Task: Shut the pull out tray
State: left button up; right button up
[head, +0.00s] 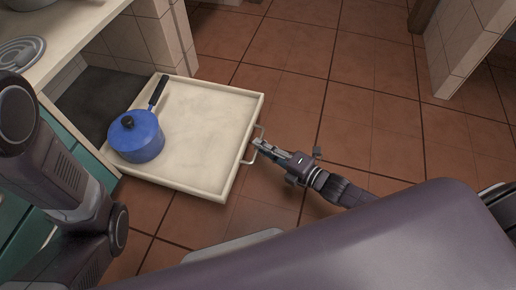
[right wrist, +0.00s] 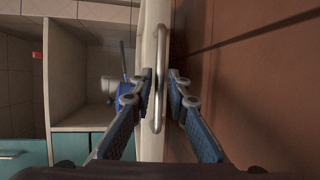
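The pull-out tray (head: 215,105) is a cream, low-walled tray, extended out from under the counter over the floor. A blue lidded pot (head: 137,136) with a dark handle stands on it. The tray's metal bar handle (right wrist: 162,75) is on its front wall and also shows in the head view (head: 247,157). My right gripper (right wrist: 161,83) is at this handle, its fingers open, one on each side of the bar, with a visible gap to the right finger. It also shows in the head view (head: 260,144). My left arm is at the left; its gripper is out of view.
The cream counter (head: 75,35) is at the upper left, with a dark open space (head: 90,100) under it behind the tray. Teal cabinet fronts (head: 30,225) are at the left. The red tiled floor (head: 370,110) is clear to the right of the tray.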

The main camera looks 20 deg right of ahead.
jog(key=shift+x, duration=0.85)
jog(key=shift+c, duration=0.6)
grip_shut()
